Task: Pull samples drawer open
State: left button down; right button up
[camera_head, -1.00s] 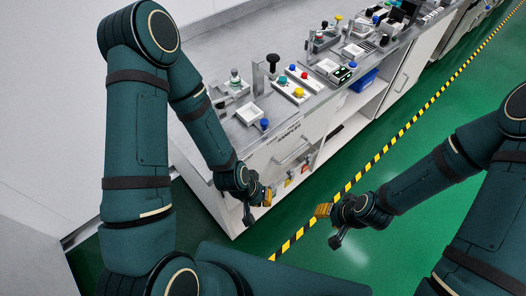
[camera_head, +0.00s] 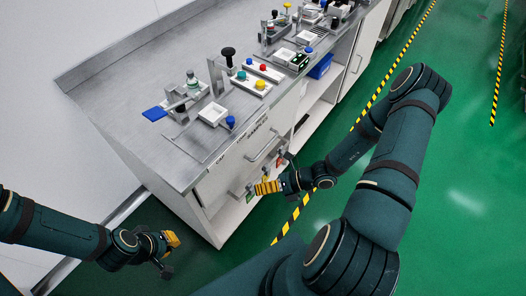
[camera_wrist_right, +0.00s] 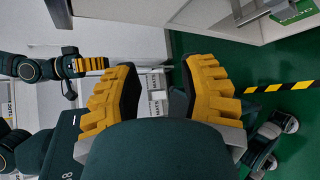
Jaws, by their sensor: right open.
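The samples drawer (camera_head: 235,158) is in the upper front of the white bench, under the "SAMPLES" label (camera_head: 257,125). It looks closed, with its bar handle (camera_head: 264,148) clear of both grippers. My right gripper (camera_head: 267,187) is in front of the bench, below that handle in the picture. In the right wrist view its yellow fingers (camera_wrist_right: 158,95) are spread apart with nothing held. My left gripper (camera_head: 172,240) is low at the left, away from the drawer. It also shows in the right wrist view (camera_wrist_right: 92,65), but its finger gap is unclear.
The metal bench top (camera_head: 150,90) carries a white tray (camera_head: 212,114), a blue plate (camera_head: 154,113) and several coloured knobs. Green floor (camera_head: 460,150) is open at the right.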

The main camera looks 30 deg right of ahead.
aim_at(264, 148)
jog(key=w+d+m+t+h+b, duration=0.1)
jog(key=w+d+m+t+h, duration=0.2)
jog(key=d+m+t+h, duration=0.75)
jog(key=w+f+y, duration=0.1)
jog(key=w, duration=0.3)
jog(key=w+f+m+g+y+b, duration=0.1)
jog(key=w+y, duration=0.1)
jog(key=w, duration=0.2)
jog(key=w+a+f+m+g+y+b, duration=0.1)
jog(key=w, duration=0.3)
jog(key=shift+w+f+y, duration=0.1)
jog(key=shift+f+y, duration=0.15)
jog(key=shift+y, duration=0.1)
grip_shut()
